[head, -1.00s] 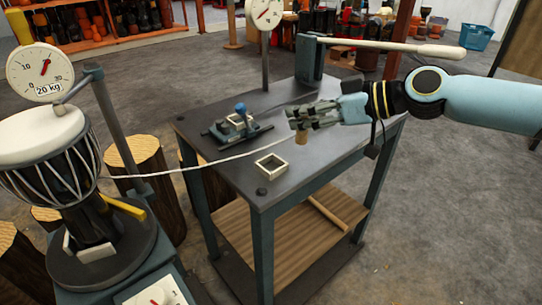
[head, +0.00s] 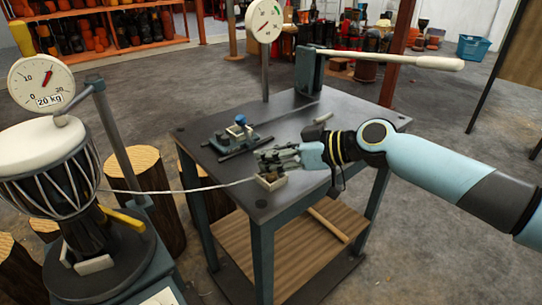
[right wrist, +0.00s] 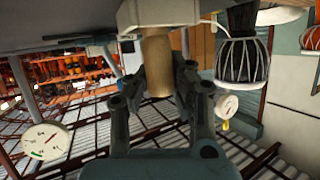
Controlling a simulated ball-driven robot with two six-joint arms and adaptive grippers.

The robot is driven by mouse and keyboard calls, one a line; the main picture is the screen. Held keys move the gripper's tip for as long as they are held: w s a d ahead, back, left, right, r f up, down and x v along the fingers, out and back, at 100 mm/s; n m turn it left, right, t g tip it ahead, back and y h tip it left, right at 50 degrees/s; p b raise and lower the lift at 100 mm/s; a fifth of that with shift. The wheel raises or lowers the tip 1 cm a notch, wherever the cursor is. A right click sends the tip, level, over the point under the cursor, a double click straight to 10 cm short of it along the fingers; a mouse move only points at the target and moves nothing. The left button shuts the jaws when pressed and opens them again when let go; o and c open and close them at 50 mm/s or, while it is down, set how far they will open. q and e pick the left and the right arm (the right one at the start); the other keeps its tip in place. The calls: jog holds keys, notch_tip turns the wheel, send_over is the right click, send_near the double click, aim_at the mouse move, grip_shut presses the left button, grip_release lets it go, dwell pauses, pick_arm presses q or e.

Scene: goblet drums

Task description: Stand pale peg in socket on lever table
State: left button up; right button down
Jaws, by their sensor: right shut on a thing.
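The pale peg (right wrist: 157,66) is a tan wooden cylinder, held between the fingers of my right gripper (right wrist: 158,88) in the right wrist view. The socket (head: 272,184) is a small square pale-walled frame near the front of the dark lever table (head: 255,205). In the head view my right gripper (head: 264,160) is right over the socket and hides the peg and part of the frame. In the right wrist view the peg's far end meets the pale socket (right wrist: 160,14); I cannot tell how deep it sits. My left gripper is not in view.
A clamp with a blue knob (head: 240,120) stands behind the socket. A short light rod (head: 323,118) lies on the table to the right. A lever with a pale handle (head: 430,61) rises at the back. A cord (head: 180,191) runs left to a drum (head: 48,180).

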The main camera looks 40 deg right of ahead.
jog(key=shift+f, duration=0.1)
jog(key=shift+f, duration=0.15)
jog(key=c, duration=1.2)
grip_release()
jog(key=shift+r, duration=0.2)
